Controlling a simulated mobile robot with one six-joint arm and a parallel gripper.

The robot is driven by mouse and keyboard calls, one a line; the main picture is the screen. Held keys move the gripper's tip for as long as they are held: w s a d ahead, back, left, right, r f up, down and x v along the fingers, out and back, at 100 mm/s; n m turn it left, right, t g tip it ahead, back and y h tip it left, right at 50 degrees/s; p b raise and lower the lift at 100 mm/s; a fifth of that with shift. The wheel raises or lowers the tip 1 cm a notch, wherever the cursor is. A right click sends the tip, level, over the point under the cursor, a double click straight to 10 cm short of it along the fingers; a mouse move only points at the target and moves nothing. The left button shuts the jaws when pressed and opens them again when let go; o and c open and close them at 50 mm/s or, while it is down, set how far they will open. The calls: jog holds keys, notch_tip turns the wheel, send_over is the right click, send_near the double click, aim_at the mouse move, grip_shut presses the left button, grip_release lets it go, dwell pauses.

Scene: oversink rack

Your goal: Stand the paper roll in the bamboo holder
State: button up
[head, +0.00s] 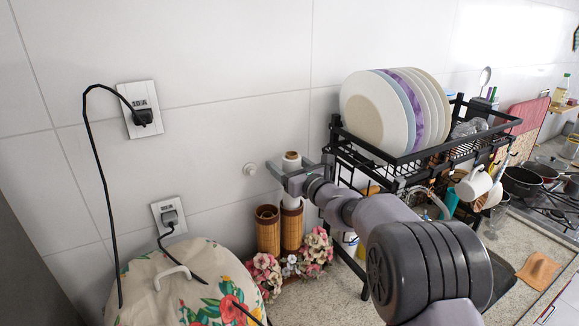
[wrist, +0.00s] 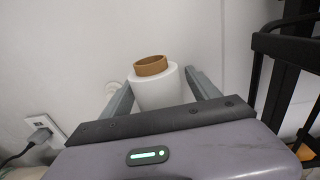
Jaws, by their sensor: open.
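The paper roll (head: 291,163) is white with a brown core and stands upright. Its lower end meets the top of the right-hand bamboo holder (head: 291,231), a brown slatted cylinder; how deep it sits inside is hidden. A second bamboo holder (head: 267,234) stands just left of it, with its open top showing. My gripper (head: 287,170) is open, with its fingers on either side of the roll. In the wrist view the roll (wrist: 158,90) stands between the spread fingers of my gripper (wrist: 158,80), and its brown core end faces up.
A black dish rack (head: 400,165) with several plates stands close on the right of my arm. Pink and white flowers (head: 265,272) stand in front of the holders. A flowered cloth cover (head: 195,285) is at the lower left. The tiled wall is close behind.

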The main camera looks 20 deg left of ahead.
jog(key=v, duration=1.7)
jog(key=s+d+f+n+g+h+b, duration=0.1)
jog(key=s+d+f+n+g+b, duration=0.15)
jog(key=s+n, duration=0.35)
jog(key=s+d+f+n+g+h+b, duration=0.1)
jog(key=s+d+n+g+b, duration=0.15)
jog(key=s, duration=0.65)
jog(key=s+d+f+n+g+h+b, duration=0.1)
jog(key=s+d+f+n+g+b, duration=0.1)
jog(key=s+n+b, duration=0.4)
jog(key=s+d+f+n+t+h+b, duration=0.1)
jog(key=s+d+f+n+h, duration=0.2)
jog(key=d, duration=0.6)
jog(key=s+d+f+n+t+h+b, duration=0.1)
jog(key=s+d+f+n+h, duration=0.2)
jog(key=s+d+f+h, duration=0.3)
jog(key=s+d+f, duration=0.1)
jog(key=s+d, duration=0.1)
jog(key=d, duration=0.1)
jog(key=shift+s+f, duration=0.35)
jog(key=shift+n, duration=0.25)
